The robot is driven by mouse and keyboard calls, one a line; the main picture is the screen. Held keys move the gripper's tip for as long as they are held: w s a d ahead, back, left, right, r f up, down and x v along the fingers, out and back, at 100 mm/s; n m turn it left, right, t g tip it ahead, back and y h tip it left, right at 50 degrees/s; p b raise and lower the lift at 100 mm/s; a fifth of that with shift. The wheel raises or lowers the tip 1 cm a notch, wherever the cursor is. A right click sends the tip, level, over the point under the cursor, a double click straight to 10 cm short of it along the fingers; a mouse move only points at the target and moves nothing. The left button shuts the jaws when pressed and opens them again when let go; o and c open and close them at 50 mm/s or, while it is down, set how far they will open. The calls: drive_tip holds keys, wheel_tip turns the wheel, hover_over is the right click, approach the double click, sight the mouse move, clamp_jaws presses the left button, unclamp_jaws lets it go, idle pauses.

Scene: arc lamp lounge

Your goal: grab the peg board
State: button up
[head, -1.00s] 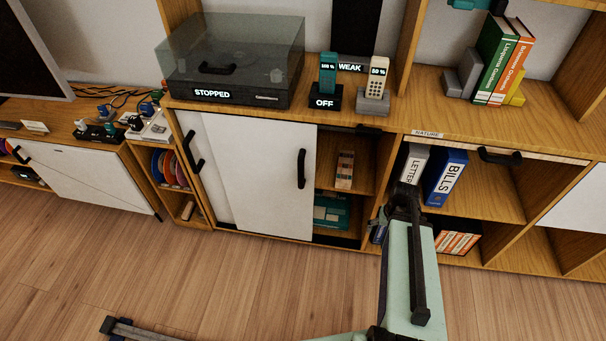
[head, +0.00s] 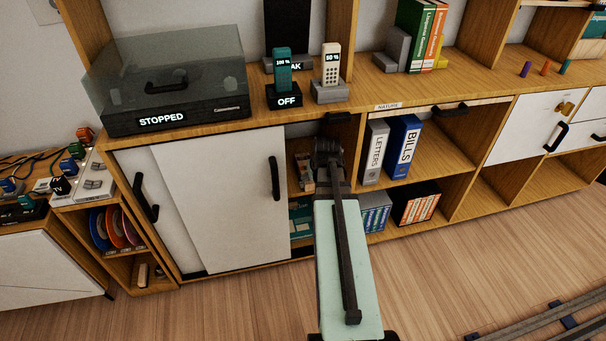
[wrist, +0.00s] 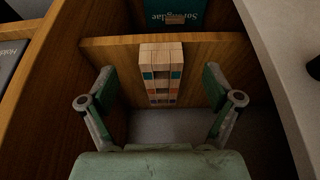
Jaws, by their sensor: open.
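In the wrist view, a pale wooden block piece (wrist: 161,72) with teal, orange and dark coloured parts stands in a wooden compartment, between the fingers of my gripper (wrist: 160,88). I cannot tell for sure whether it is the peg board. My gripper is open, with a finger on either side of it and gaps showing. In the head view, the wooden piece (head: 304,172) shows partly at the open cabinet section, behind the sliding door's edge. My arm covers part of that opening and the gripper's fingertips are hidden there.
The white sliding door (head: 225,200) borders the opening on the left. Binders (head: 402,148) stand to the right. A teal box (head: 300,218) lies on the lower shelf. Two handsets (head: 331,65) stand above. Small coloured pegs (head: 545,68) stand on the cabinet top at right.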

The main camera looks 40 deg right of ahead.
sight(300, 159)
drive_tip(key=w+d, duration=0.1)
drive_tip(key=w, duration=0.1)
drive_tip(key=w+d+b, duration=0.1)
drive_tip(key=w, duration=0.2)
drive_tip(key=w+d+b, duration=0.1)
drive_tip(key=w, duration=0.2)
drive_tip(key=shift+w+d, duration=0.2)
drive_tip(key=shift+d, duration=0.15)
drive_tip(key=b+x, duration=0.1)
drive_tip(key=x, duration=0.4)
drive_tip(key=shift+w+d, duration=0.1)
drive_tip(key=shift+w, duration=0.05)
drive_tip(key=c, duration=1.5)
